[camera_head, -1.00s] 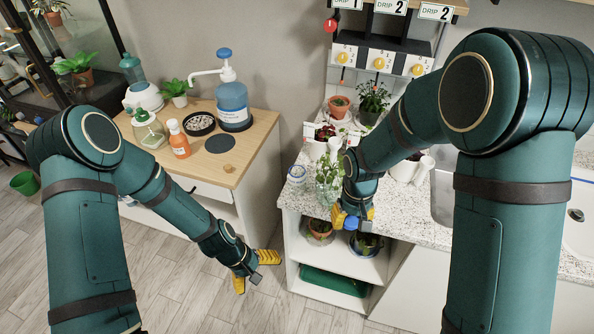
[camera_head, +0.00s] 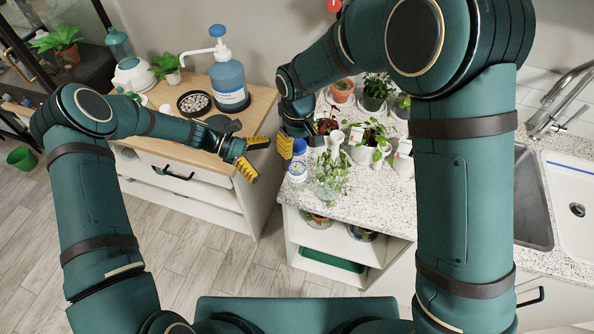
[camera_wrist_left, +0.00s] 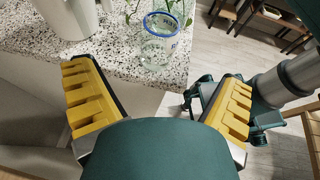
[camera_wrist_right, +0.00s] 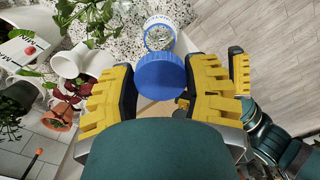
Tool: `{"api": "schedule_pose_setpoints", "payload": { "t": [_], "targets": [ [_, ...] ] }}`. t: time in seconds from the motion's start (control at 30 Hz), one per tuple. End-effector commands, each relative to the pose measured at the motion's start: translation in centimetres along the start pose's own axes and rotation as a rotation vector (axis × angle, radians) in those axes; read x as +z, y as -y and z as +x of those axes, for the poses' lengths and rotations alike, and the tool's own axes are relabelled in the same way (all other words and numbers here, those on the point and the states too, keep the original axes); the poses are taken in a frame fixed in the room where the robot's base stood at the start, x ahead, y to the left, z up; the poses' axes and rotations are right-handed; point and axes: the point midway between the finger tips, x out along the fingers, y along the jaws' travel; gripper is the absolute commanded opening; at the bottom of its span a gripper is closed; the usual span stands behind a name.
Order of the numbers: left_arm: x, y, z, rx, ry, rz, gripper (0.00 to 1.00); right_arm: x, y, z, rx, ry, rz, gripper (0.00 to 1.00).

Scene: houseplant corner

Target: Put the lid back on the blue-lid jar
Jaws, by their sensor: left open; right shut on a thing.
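The jar (camera_head: 297,172) stands on the speckled counter near its left edge, with a pale body and blue marking. My right gripper (camera_head: 287,146) is shut on the blue lid (camera_head: 299,147), which is just above the jar in the head view. In the right wrist view the lid (camera_wrist_right: 160,77) sits between the yellow fingers, and the jar (camera_wrist_right: 159,32) shows past it. I cannot tell whether lid and jar touch. My left gripper (camera_head: 253,157) is open and empty, left of the jar. Its yellow fingers (camera_wrist_left: 160,105) are spread in the left wrist view.
A glass with plant stems (camera_head: 331,188) stands right of the jar at the counter (camera_head: 375,205) edge. A white pot with a plant (camera_head: 367,153) and other pots crowd behind. A wooden-topped cabinet (camera_head: 262,105) with a blue pump bottle (camera_head: 229,85) stands left, across a gap.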

Motion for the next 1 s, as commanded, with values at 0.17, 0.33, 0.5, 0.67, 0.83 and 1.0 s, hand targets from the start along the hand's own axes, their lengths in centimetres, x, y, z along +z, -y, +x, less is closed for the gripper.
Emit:
{"api": "schedule_pose_setpoints", "payload": {
  "t": [0.17,0.33,0.5,0.67,0.83,1.0],
  "targets": [
    [0.0,0.0,0.1,0.0,-0.002,0.001,0.96,0.0,0.0,0.0,0.0,0.0,0.001,0.41],
    [0.0,0.0,1.2,-0.002,-0.001,0.002,0.96,0.0,-0.1,0.0,0.0,0.0,0.001,0.41],
    [0.0,0.1,3.8,-0.005,-0.001,0.001,0.96,0.0,-0.1,0.0,0.0,0.0,0.002,0.41],
    [0.0,0.1,6.7,-0.004,-0.001,0.003,0.96,0.0,-0.1,0.0,0.0,0.0,0.002,0.41],
    [-0.1,0.1,9.4,-0.003,-0.001,0.001,0.96,0.0,-0.1,0.0,0.0,0.0,0.002,0.41],
    [-0.1,0.1,11.3,-0.003,-0.002,0.002,0.96,0.0,-0.1,0.0,0.0,0.0,0.002,0.41]
  ]
}}
